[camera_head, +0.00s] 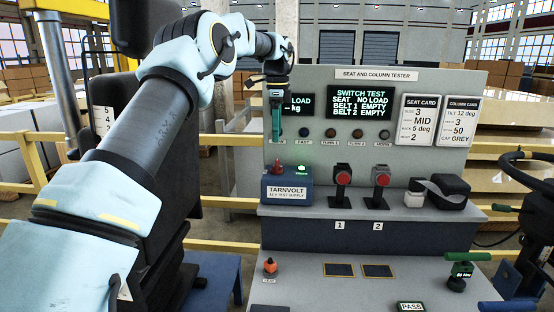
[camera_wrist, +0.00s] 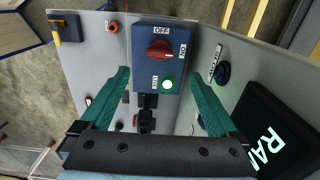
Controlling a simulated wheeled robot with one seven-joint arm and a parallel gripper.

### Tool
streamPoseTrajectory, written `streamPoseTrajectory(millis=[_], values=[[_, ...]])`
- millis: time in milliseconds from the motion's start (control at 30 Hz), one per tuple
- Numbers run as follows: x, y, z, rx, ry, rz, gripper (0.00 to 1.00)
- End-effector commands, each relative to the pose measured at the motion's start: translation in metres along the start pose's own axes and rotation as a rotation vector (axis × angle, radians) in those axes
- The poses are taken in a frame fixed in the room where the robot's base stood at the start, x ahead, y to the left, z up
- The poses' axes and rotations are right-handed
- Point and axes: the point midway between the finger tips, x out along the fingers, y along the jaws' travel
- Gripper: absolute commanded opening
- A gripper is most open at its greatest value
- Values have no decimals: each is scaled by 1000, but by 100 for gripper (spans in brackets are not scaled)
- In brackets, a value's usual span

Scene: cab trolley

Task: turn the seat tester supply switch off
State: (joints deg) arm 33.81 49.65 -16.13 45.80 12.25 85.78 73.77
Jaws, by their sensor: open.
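The blue TARNVOLT supply box (camera_head: 287,192) stands on the tester's upper ledge at the left. It also shows in the wrist view (camera_wrist: 144,74). The red supply switch (camera_wrist: 159,50) is on its top, and it also shows in the head view (camera_head: 277,169). Its handle lies crosswise in the wrist view, in line with the ON label; the OFF label is at another side. A green lamp (camera_wrist: 167,84) beside it is lit. My gripper (camera_head: 275,138) is above the box, fingers pointing down. In the wrist view, its green fingers (camera_wrist: 159,76) are open and empty, apart from the switch.
Behind the box rises the tester panel (camera_head: 440,80) with screens and a button row. A black belt piece (camera_head: 448,190) lies farther right. The lower desk holds an orange knob (camera_head: 270,266) and a green-handled tool (camera_head: 460,270).

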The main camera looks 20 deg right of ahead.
Motion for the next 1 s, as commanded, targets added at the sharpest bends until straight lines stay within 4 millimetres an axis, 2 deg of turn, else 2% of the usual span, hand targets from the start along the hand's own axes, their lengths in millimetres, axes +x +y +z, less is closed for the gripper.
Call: streamPoseTrajectory(millis=[300,500,700,967,1000], values=[[55,1,1,-2,-1,6,96],[84,1,1,-3,-1,3,96],[98,0,1,-4,-1,0,96],[99,0,1,-4,0,-1,96],[99,0,1,-4,0,-1,92]])
